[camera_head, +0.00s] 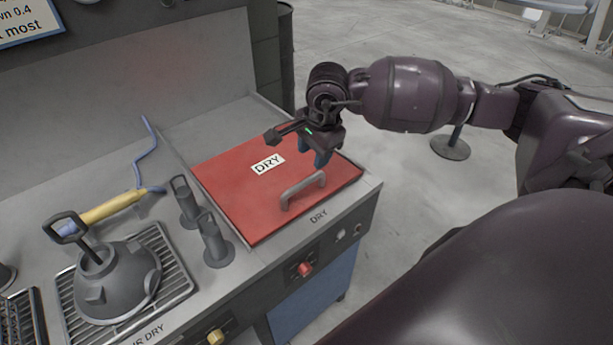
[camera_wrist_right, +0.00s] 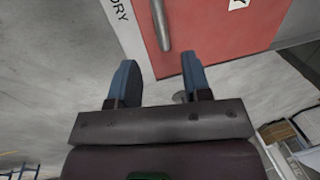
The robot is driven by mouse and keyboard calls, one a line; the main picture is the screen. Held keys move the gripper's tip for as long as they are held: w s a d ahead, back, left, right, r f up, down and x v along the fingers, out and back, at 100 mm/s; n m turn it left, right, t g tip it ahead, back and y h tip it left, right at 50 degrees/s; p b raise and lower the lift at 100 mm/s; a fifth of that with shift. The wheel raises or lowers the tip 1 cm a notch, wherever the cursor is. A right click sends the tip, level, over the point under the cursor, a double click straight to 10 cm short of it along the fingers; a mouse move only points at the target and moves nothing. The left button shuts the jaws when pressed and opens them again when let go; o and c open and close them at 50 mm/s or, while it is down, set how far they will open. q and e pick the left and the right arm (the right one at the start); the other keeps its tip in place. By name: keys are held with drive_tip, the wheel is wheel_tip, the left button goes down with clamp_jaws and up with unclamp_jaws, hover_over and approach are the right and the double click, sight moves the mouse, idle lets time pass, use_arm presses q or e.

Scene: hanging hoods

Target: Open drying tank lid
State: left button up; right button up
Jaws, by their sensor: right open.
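The drying tank lid is a flat red panel (camera_head: 235,195) marked DRY, lying shut on the grey bench. Its grey bar handle (camera_head: 303,190) stands near the front edge of the lid. My right gripper (camera_head: 318,160) is above the lid, just behind and right of the handle in the head view. In the right wrist view its two blue fingers (camera_wrist_right: 158,85) are apart with nothing between them. That view also shows the handle (camera_wrist_right: 161,25) beyond the fingertips, and the red lid (camera_wrist_right: 225,25). My left gripper is not in view.
Red (camera_head: 305,269) and yellow knobs are on the front panel.

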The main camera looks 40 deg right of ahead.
sight(308, 180)
drive_tip(key=f, duration=0.3)
drive_tip(key=w+f, duration=0.1)
drive_tip(key=f, duration=0.2)
drive_tip(key=w+f, duration=0.1)
drive_tip(key=f, duration=0.2)
drive_tip(key=shift+a+f, duration=0.1)
drive_tip(key=shift+f, duration=0.05)
clamp_jaws()
